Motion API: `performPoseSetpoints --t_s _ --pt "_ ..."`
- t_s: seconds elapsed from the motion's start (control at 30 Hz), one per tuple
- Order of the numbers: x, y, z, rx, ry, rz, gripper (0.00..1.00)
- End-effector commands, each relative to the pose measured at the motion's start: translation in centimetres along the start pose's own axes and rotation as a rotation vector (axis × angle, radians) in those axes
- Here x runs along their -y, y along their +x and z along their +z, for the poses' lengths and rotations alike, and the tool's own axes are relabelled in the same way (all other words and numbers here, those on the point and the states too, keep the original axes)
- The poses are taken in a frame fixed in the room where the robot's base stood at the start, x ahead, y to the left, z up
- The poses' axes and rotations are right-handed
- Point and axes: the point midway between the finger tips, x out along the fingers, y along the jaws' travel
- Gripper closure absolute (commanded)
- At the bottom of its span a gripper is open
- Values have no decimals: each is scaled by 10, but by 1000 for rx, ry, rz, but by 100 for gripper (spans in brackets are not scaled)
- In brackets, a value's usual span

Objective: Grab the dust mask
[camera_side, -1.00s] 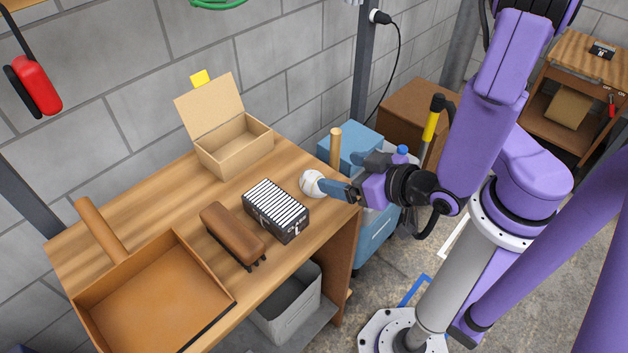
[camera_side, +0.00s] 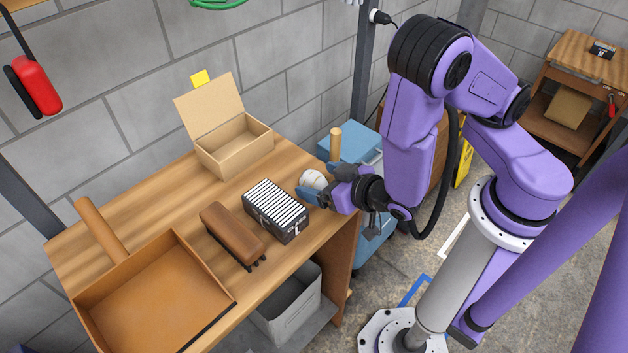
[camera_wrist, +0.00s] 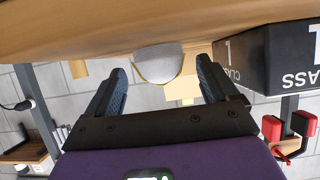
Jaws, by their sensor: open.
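The dust mask (camera_side: 311,179) is a white cup-shaped piece at the right end of the wooden workbench. In the wrist view the mask (camera_wrist: 158,62) appears centred between the finger tips, with a yellowish edge. My gripper (camera_side: 322,184) is at the mask, coming from the right, with a finger on either side of it. The gripper (camera_wrist: 160,72) is open in the wrist view, with gaps between each finger and the mask. Part of the mask is hidden by the fingers in the side view.
A black box with striped top (camera_side: 277,210) stands close left of the mask; it also shows in the wrist view (camera_wrist: 270,62). A brown brush (camera_side: 233,234), an open cardboard box (camera_side: 235,150) and an orange-brown tray (camera_side: 172,248) are farther left.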

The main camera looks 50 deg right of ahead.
Motion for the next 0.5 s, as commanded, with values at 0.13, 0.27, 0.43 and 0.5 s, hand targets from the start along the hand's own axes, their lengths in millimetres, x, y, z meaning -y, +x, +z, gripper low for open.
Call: performPoseSetpoints --t_s 0.13,0.27,0.43,0.5 --pt "0 9 0 0 0 0 13" --pt "0 9 0 0 0 -2 13" --pt "0 9 0 -1 -1 -1 39" --pt "0 9 0 -1 -1 -1 62"
